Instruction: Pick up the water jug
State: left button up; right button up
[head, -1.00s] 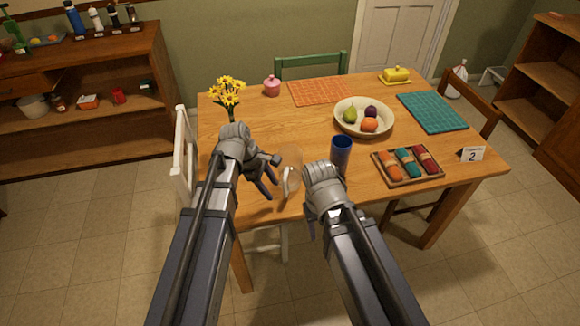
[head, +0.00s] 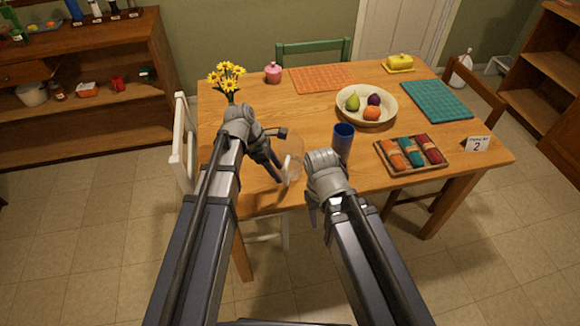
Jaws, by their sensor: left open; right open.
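The water jug (head: 293,160) is clear and hard to make out against the wood. It stands upright near the table's front edge, with a pale handle on its near side. My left gripper (head: 281,156) is open just left of the jug, one finger toward its far side and one toward its near side. The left fingers overlap the jug's left side in this view; I cannot tell whether they touch it. My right gripper (head: 318,208) is open at the table's front edge, right of the jug and nearer to me. Its fingers are mostly hidden behind its own wrist.
A blue cup (head: 343,142) stands close to the right of the jug. A tray of rolled napkins (head: 412,171) and a fruit bowl (head: 345,118) lie farther right. A vase of yellow flowers (head: 227,77) stands behind my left gripper. The table's middle (head: 290,112) is clear.

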aim_at(285, 185)
pick_arm(q)
jog(key=b+x, duration=0.4)
jog(key=x, duration=0.1)
jog(key=shift+s+d+f, duration=0.1)
jog(key=shift+s+d, duration=0.15)
jog(key=shift+d, duration=0.1)
jog(key=shift+s, duration=0.1)
grip_shut()
dwell(1.2)
